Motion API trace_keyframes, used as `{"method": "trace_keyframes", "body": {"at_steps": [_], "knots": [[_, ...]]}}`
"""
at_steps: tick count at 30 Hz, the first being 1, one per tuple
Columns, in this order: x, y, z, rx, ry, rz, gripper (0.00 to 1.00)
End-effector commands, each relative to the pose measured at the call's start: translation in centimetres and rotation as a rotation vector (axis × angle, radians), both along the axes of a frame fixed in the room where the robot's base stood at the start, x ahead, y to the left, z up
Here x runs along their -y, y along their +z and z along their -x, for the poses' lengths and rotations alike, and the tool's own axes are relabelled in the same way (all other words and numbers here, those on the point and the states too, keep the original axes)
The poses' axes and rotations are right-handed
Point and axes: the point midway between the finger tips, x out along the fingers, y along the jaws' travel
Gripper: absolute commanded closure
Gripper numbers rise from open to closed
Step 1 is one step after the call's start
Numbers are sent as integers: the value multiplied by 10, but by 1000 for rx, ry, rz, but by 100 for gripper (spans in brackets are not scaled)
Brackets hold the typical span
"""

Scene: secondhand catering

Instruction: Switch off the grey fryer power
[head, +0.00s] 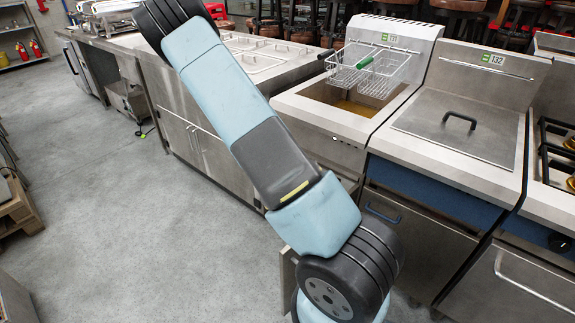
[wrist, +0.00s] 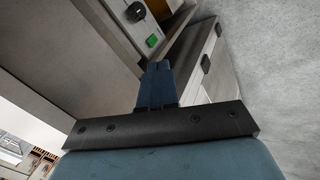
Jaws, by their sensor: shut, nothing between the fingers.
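The grey fryer (head: 318,116) stands right of centre in the head view, with an open tank and a wire basket (head: 368,70) with a green handle above it. My arm hides much of its front. In the wrist view, a grey panel (wrist: 118,22) carries a green switch (wrist: 152,41) and a dark round knob (wrist: 135,12). I cannot read the switch's position. My gripper (wrist: 158,65) is shut and empty, its blue fingertips just below the switch in the picture. Contact with the panel cannot be told. The head view does not show my gripper.
A second fryer with a closed lid (head: 462,125) and a blue front panel (head: 432,190) stands right of the grey one. A steel counter (head: 215,150) with doors is to the left. Open concrete floor (head: 130,220) lies in front. Dark handles (wrist: 206,63) show in the wrist view.

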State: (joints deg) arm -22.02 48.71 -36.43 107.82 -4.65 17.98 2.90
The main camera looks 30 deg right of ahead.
Motion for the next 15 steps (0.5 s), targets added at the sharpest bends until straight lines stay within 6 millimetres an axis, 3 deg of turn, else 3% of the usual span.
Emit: {"method": "trace_keyframes", "body": {"at_steps": [15], "knots": [[26, -91, -31, -48, 130, 202, 100]]}}
